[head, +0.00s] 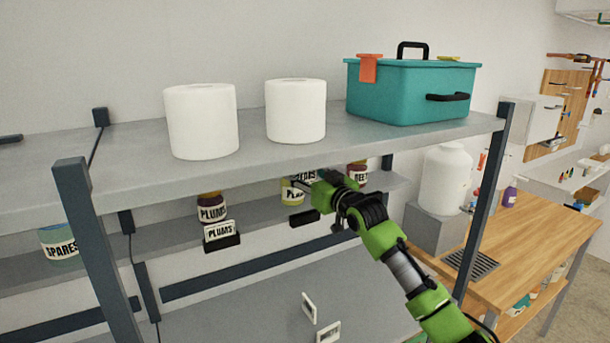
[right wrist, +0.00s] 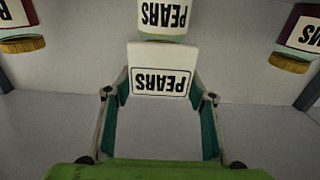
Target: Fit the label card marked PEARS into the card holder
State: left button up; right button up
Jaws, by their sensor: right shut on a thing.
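My right gripper (head: 316,188) reaches under the upper shelf from the right. In the right wrist view it is shut on the white label card (right wrist: 160,58), whose PEARS marking appears upside down there. The card is between the fingers, in front of a jar labelled PEARS (right wrist: 162,16). In the head view that jar (head: 290,192) is partly hidden by my gripper. A dark card holder (head: 303,218) shows below the gripper and jar, with no card visible in it. Whether the held card touches the holder cannot be told. My left gripper is not in view.
A PLUMS jar (head: 211,206) stands behind a holder with a PLUMS card (head: 220,231). A BEETS jar (head: 357,174) is to the right. The upper shelf (head: 250,150) overhangs them. Two small white-edged pieces (head: 309,307) (head: 328,332) lie on the grey surface below.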

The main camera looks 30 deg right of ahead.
jog(key=shift+f+b, duration=0.45)
jog(key=shift+f, duration=0.75)
jog(key=shift+f+b, duration=0.7)
jog(key=shift+f, duration=0.15)
jog(key=shift+f+b, duration=0.4)
jog(key=shift+f, duration=0.45)
pick_arm(q)
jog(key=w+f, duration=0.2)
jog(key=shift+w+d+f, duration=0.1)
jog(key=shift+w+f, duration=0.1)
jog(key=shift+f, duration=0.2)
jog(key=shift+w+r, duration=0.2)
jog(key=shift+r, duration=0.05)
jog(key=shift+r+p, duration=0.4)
jog(key=shift+p, duration=0.25)
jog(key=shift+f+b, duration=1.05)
pick_arm(e)
jog(key=shift+f, duration=1.95)
